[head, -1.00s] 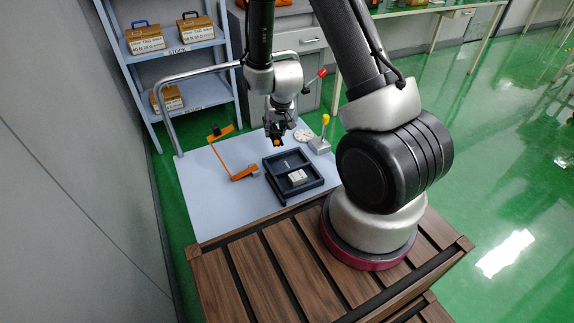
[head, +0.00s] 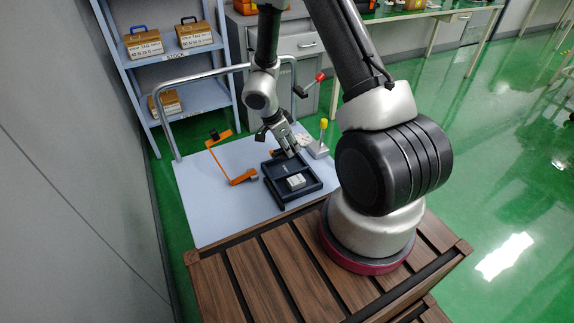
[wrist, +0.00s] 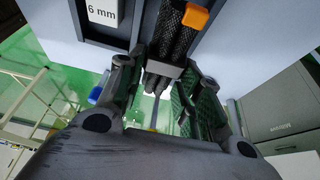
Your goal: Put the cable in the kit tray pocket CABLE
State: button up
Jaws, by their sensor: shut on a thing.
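My gripper (head: 292,151) is over the far right part of the dark kit tray (head: 284,202) in the head view. In the wrist view my gripper (wrist: 162,75) is shut on the cable (wrist: 172,40), a black braided bundle with an orange piece (wrist: 195,16). The cable lies between the fingers; its lower part is partly hidden by them. In the head view the cable is mostly hidden by the gripper. A white box (head: 296,181) sits in a near compartment of the tray; the wrist view shows its "6 mm" label (wrist: 102,14). I cannot read a CABLE label.
A stand with a yellow knob (head: 323,125) is behind the tray on the right. A grey metal rail (head: 200,76) arches behind the table. The table's left front (head: 215,215) is clear.

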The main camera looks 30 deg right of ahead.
aim_at(292, 166)
notch_tip(292, 166, down, 8)
jog(key=shift+r, duration=0.25)
jog(key=o, duration=0.7)
jog(key=shift+f, duration=0.1)
jog(key=shift+o, duration=0.2)
